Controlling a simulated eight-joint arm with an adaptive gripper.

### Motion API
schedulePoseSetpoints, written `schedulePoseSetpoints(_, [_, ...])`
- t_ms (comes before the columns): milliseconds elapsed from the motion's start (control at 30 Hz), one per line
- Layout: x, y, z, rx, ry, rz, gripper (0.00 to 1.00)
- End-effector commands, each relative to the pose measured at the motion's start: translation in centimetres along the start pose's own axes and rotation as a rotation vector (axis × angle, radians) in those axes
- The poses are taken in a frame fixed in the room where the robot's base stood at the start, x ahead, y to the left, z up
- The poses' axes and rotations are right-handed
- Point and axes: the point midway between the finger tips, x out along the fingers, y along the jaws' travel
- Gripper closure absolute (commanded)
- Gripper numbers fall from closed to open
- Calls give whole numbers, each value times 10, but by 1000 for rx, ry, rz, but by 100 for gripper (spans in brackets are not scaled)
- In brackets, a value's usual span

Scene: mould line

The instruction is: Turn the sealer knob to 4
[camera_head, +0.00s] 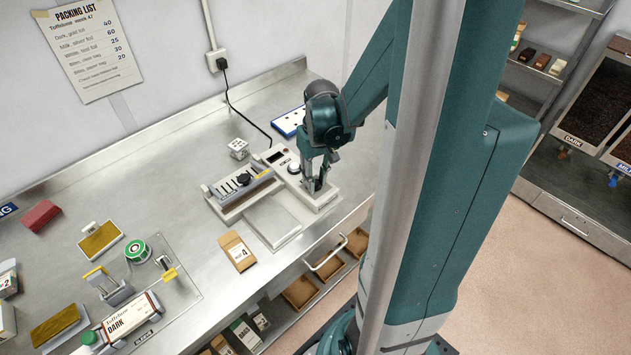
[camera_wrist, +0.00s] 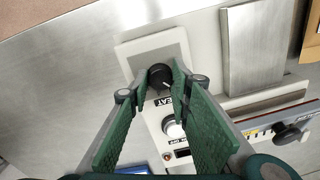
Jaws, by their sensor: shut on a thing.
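The sealer (camera_head: 268,195) is a pale bench machine standing on the steel counter. Its black knob (camera_wrist: 160,76) has a light pointer line and sits on a pale panel beside a label reading "HEAT". My gripper (camera_wrist: 159,82) is over the sealer's right end, with its green fingers shut on the knob from both sides. In the head view my gripper (camera_head: 316,184) points down at that end, and the knob is mostly hidden by the fingers. The number the pointer is at cannot be read.
A round white button (camera_head: 293,168) and a small dark display (camera_head: 277,156) are close to my gripper on the sealer. The sealing arm with its black handle (camera_head: 243,179) lies to the left. A brown packet (camera_head: 237,251) and a white cube-like block (camera_head: 238,148) lie nearby.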

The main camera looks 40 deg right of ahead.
Motion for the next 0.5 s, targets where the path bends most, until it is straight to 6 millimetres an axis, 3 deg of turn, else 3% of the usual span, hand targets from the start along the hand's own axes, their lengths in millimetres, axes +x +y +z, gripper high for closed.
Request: schedulePoseSetpoints(500, [1, 1, 1, 489, 26, 0, 91])
